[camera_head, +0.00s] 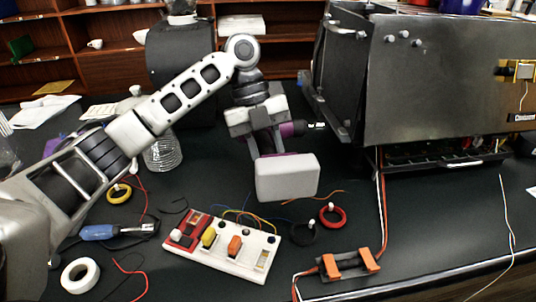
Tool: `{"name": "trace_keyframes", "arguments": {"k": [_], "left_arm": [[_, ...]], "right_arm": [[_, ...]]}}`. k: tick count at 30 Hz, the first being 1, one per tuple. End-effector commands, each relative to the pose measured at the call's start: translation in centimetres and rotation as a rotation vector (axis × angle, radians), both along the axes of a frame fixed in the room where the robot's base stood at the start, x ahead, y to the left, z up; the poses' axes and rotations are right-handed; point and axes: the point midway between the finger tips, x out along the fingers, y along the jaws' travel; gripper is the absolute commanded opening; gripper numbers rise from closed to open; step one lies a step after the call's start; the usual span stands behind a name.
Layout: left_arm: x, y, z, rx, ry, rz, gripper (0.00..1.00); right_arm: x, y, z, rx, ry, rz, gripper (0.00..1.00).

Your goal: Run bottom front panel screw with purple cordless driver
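The purple cordless driver (290,129) is upright in my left gripper (262,120), its pale block-shaped base (287,177) hanging below. The gripper's fingers appear closed around the driver's body, hiding much of it. The driver's dark tip (316,125) points right, toward the lower left part of the brewer (415,85), with a small gap showing in this view. The brewer is a large grey metal box at the right, with several round bolt heads on its face. I cannot make out the bottom front panel screw. My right gripper is not in view.
A white switch board (221,245), orange-ended connector block (346,264), blue screwdriver (103,231), white tape roll (80,275) and wire coils (332,215) lie on the dark bench. Red and white wires hang below the brewer. A glass jar (165,153) stands behind my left arm.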

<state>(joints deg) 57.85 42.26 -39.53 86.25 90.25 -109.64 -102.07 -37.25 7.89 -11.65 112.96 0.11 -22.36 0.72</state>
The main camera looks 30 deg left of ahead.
Motion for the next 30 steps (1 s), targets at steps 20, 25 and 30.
{"name": "trace_keyframes", "arguments": {"k": [20, 25, 30], "left_arm": [[2.3, -3.0, 0.4, -0.004, -0.006, -0.001, 0.00], [2.4, -3.1, 0.3, -0.004, -0.006, 0.000, 0.00], [2.3, -3.1, 0.3, -0.004, -0.006, -0.001, 0.00]], "right_arm": [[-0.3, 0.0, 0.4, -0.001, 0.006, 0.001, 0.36], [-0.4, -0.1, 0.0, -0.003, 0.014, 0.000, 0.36], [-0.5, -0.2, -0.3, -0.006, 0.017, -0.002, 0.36]]}}
